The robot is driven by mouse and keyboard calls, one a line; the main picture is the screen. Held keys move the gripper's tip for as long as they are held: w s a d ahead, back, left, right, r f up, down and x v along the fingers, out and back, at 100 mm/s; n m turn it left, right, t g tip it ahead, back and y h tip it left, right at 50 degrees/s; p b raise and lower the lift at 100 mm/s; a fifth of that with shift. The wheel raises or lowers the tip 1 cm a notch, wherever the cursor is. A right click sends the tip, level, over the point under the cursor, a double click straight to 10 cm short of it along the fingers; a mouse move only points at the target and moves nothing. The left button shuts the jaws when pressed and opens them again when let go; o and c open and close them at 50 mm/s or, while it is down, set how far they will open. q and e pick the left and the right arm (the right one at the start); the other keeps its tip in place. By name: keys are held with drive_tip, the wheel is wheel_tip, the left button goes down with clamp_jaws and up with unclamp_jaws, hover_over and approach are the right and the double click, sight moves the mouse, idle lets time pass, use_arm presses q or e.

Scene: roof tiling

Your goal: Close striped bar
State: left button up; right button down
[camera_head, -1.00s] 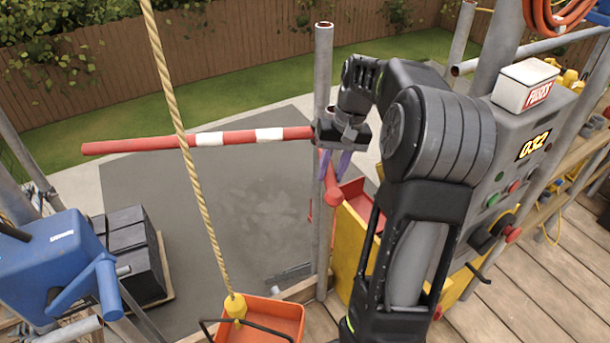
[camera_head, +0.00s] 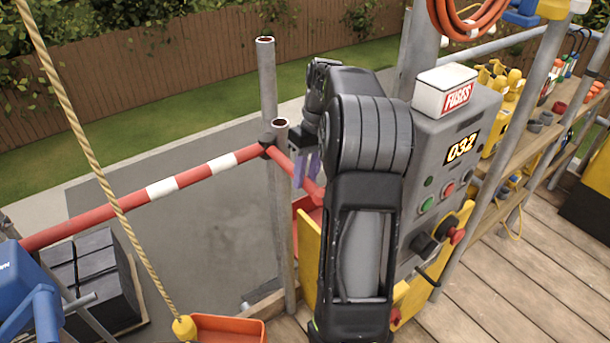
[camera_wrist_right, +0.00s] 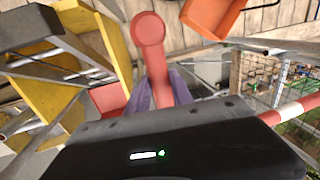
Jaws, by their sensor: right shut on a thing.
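The red and white striped bar (camera_head: 163,187) runs in the head view from the scaffold post at centre down to the left edge, across the gap in front of the grey ground. A plain red arm with a rounded end (camera_wrist_right: 149,30) joins it near the post. My right gripper (camera_head: 307,170) has purple fingers. In the right wrist view the fingers sit either side of the red arm, shut on it. The striped part shows at the right edge there (camera_wrist_right: 296,109). My right forearm hides part of the red arm in the head view. My left gripper is not in view.
Scaffold posts (camera_head: 268,85) stand beside the bar's pivot. A grey control box (camera_head: 455,150) with a fuses box (camera_head: 445,88) is right of my arm. A rope (camera_head: 85,150) hangs at left above an orange tray (camera_head: 230,329). Dark stacked tiles (camera_head: 98,275) lie lower left.

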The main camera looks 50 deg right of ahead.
drive_tip(key=shift+d, duration=0.2)
drive_tip(key=c, duration=1.1)
unclamp_jaws()
drive_tip(key=shift+d+r, duration=0.1)
drive_tip(key=shift+r, duration=0.55)
drive_tip(key=r+p, duration=0.4)
drive_tip(key=d+r+p, duration=0.1)
drive_tip(key=r, duration=0.1)
drive_tip(key=shift+s+d+r+p, duration=0.1)
drive_tip(key=shift+s+r+p, duration=0.1)
drive_tip(key=shift+s+p, duration=0.15)
drive_tip(key=shift+f, duration=0.1)
